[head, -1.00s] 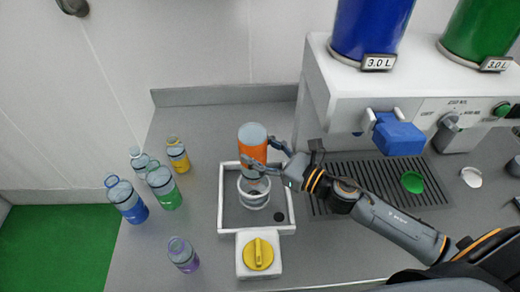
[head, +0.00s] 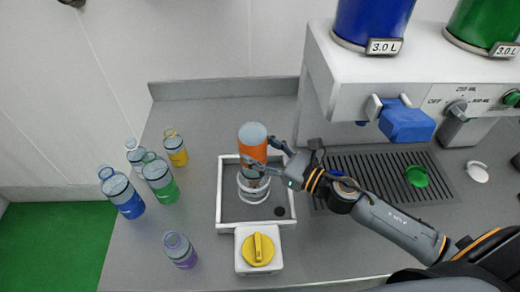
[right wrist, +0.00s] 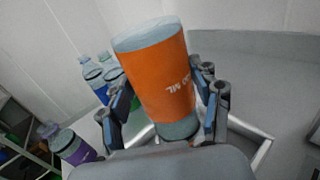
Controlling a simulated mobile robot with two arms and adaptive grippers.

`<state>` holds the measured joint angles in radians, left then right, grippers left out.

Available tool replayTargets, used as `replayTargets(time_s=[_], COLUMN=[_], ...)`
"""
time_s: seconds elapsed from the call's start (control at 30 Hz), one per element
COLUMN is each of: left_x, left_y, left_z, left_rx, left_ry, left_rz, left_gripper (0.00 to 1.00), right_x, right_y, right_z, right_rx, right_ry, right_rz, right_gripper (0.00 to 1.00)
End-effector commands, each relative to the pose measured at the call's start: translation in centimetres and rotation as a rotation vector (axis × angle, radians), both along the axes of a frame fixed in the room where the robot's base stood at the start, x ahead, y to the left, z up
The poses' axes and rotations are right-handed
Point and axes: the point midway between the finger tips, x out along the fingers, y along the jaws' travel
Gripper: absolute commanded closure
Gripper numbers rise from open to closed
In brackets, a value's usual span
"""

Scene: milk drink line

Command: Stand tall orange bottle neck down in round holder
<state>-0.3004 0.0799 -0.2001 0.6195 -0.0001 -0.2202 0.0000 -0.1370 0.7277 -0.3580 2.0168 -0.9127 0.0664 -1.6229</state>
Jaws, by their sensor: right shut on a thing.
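The tall orange bottle (head: 254,151) is upside down, its flat grey base up and its label lettering inverted, in the head view. It also shows in the right wrist view (right wrist: 161,82), leaning in the picture. My right gripper (head: 262,155) is shut on the bottle's side, with one finger on each side in the right wrist view (right wrist: 163,112). The clear round holder (head: 253,194) stands in a white-rimmed tray (head: 220,195) directly below the bottle. The bottle's neck is at or within the holder's ring; whether it is seated I cannot tell. My left gripper is not in view.
Several capped bottles stand left of the tray: yellow (head: 175,149), green (head: 160,178), blue (head: 122,193) and purple (head: 180,250). A white box with a yellow knob (head: 257,250) adjoins the tray's front. The dispenser (head: 330,85) stands to the right.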

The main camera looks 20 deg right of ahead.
Motion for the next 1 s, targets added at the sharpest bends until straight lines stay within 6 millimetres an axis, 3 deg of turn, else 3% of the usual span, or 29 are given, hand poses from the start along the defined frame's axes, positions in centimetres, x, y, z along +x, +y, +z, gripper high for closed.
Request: replayTargets(time_s=[0.33,1.0], left_x=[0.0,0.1], left_y=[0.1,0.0], left_z=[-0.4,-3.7], left_rx=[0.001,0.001], left_ry=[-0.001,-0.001], left_rz=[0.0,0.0], left_gripper=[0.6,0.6], right_x=[0.0,0.0], right_y=[0.0,0.0], right_z=[-0.4,-3.8], right_rx=[-0.001,0.0], right_ry=[-0.001,0.0], right_rz=[0.0,0.0], right_gripper=[0.6,0.6])
